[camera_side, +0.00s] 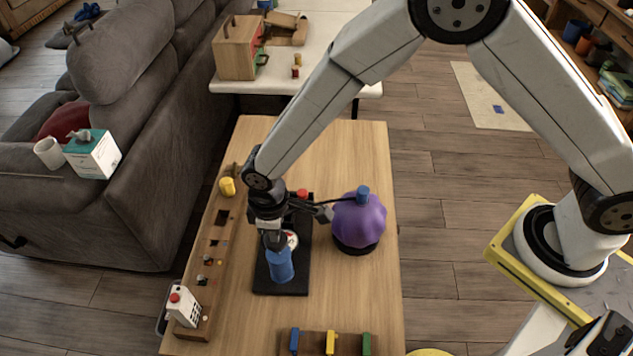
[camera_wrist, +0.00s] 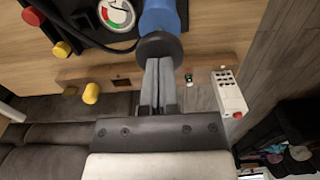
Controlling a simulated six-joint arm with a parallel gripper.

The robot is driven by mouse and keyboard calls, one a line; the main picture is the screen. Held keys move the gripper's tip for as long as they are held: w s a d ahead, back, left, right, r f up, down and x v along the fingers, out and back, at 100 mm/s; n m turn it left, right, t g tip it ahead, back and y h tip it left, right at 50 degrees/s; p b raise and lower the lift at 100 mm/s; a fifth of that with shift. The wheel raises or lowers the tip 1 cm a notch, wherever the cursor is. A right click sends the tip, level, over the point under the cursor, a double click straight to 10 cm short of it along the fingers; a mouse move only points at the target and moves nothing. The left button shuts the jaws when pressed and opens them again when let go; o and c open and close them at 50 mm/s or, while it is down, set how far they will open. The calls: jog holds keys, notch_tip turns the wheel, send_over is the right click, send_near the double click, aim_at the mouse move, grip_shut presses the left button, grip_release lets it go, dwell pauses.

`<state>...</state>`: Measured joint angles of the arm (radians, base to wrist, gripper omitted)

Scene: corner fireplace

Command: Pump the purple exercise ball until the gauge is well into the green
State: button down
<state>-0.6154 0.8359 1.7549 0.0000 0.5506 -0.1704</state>
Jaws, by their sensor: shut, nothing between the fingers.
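The purple exercise ball (camera_side: 360,222) sits on a black base on the table, with a blue cap on top. It looks ribbed and soft. A thin dark hose runs from the cap toward the pump. The pump has a blue cylinder (camera_side: 280,265) on a black plate (camera_side: 292,286); in the wrist view the blue cylinder (camera_wrist: 160,16) ends in a black round top (camera_wrist: 160,47). The round gauge (camera_wrist: 117,12) has red and green bands; its needle reading is too small to tell. My gripper (camera_wrist: 160,68) is shut and empty, over the pump top; contact cannot be told.
A wooden strip with small fittings, a yellow knob (camera_side: 227,186) and a white box with a red button (camera_side: 184,306) lines the table's left edge. A rack with coloured handles (camera_side: 330,342) stands at the front. Bare tabletop (camera_side: 352,285) lies right of the pump.

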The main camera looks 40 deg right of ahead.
jog(key=shift+f, duration=1.7)
jog(key=shift+r, duration=3.55)
jog(key=shift+f, duration=0.1)
jog(key=shift+f, duration=3.4)
jog(key=shift+r, duration=3.5)
jog(key=shift+f, duration=0.2)
